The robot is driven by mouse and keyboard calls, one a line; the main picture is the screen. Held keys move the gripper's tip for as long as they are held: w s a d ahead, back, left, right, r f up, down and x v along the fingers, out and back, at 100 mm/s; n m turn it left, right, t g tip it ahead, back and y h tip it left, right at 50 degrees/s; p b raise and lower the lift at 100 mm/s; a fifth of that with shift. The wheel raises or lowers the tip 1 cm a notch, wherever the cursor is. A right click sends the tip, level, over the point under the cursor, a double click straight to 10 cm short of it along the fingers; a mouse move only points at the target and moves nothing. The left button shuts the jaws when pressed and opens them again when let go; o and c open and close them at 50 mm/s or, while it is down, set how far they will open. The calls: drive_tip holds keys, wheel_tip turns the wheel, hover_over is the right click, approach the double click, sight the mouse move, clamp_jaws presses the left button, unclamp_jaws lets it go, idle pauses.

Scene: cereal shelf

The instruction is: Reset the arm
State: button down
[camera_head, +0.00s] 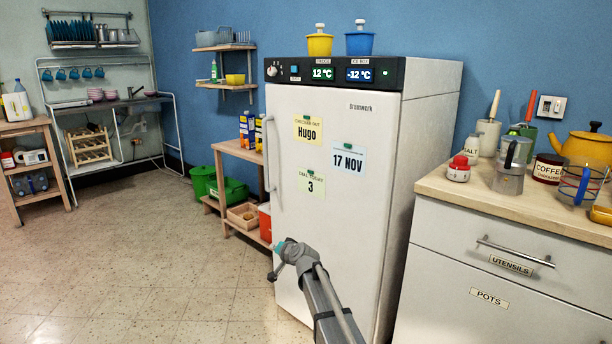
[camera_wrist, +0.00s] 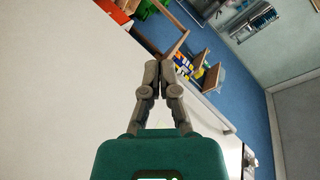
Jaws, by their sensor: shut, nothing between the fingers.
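My arm reaches in from the bottom of the head view, with its end in front of the lower part of the white fridge (camera_head: 340,235). My gripper is shut and empty in the wrist view (camera_wrist: 157,70), its two fingers meeting at the tips. The wrist view is tilted. The pale fridge door (camera_wrist: 60,80) fills its left side, close to the fingers; I cannot tell whether they touch it.
A counter (camera_head: 500,200) with drawers stands right of the fridge, crowded with a yellow kettle (camera_head: 588,148), a moka pot (camera_head: 511,165) and jars. A wooden rack (camera_head: 240,152) with cartons and green bins (camera_head: 232,190) stand left. The tiled floor (camera_head: 120,270) at left is clear.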

drive_tip(key=s+d+f+n+g+h, duration=0.1)
drive_tip(key=s+d+f+g+h, duration=0.25)
drive_tip(key=s+d, duration=0.7)
drive_tip(key=s+d+f+n+g+h+p, duration=0.15)
drive_tip(key=s+d+f+g, duration=0.25)
drive_tip(key=s+d, duration=0.7)
drive_tip(key=s+d+f+g+h, duration=0.35)
drive_tip(key=s+d, duration=0.25)
drive_tip(key=s, duration=1)
wheel_tip(320, 180, up, 38)
drive_tip(key=p, duration=3.7)
drive_tip(key=shift+w+r+p, duration=0.15)
drive_tip(key=shift+w+p, duration=0.1)
drive_tip(key=shift+p, duration=0.1)
